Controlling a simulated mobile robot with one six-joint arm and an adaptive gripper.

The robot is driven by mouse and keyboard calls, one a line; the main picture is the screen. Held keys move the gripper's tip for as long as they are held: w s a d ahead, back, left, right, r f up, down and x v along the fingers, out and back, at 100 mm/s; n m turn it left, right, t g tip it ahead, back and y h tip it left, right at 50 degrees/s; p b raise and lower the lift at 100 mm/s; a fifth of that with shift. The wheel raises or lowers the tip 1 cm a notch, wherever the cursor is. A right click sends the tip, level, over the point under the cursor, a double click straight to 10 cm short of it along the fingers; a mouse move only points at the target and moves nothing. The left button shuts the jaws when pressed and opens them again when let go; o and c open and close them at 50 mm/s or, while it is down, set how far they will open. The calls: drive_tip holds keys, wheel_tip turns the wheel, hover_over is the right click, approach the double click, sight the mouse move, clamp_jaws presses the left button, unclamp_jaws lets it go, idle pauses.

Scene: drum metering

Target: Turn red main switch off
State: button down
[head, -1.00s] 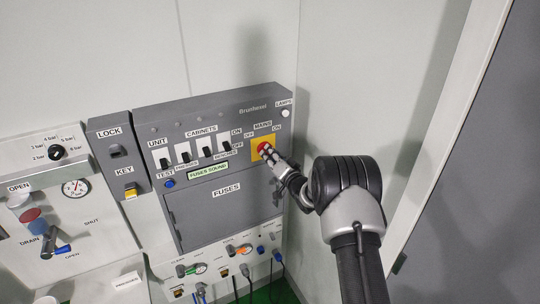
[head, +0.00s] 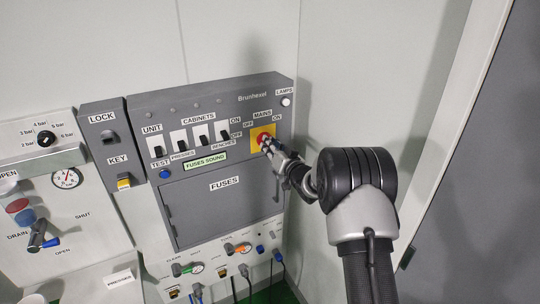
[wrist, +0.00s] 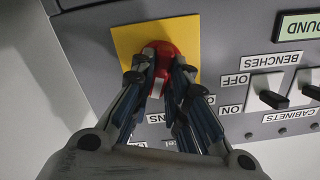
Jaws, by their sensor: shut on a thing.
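The red main switch (head: 263,138) is a round red knob on a yellow square plate (head: 257,146), at the right of the grey panel under the MAINS label. OFF is marked on its left and ON on its right in the head view. My gripper (head: 268,146) is at the knob. In the wrist view, the two fingers of my gripper (wrist: 160,75) close around the red knob (wrist: 158,55), which shows between and above the fingertips. The fingers hide part of the knob, so its exact angle is hard to read.
The grey panel (head: 150,108) has several black cabinet switches (head: 201,136) left of the knob, a white lamp (head: 286,102) above it, and a FUSES door (head: 224,207) below. A bare wall (head: 340,80) stands on the right. Cables hang underneath.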

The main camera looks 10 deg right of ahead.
drive_tip(key=shift+n+b, duration=6.6)
drive_tip(key=shift+b, duration=0.75)
drive_tip(key=c, duration=1.6)
unclamp_jaws()
drive_tip(key=shift+o, duration=0.2)
drive_tip(key=v, duration=1.2)
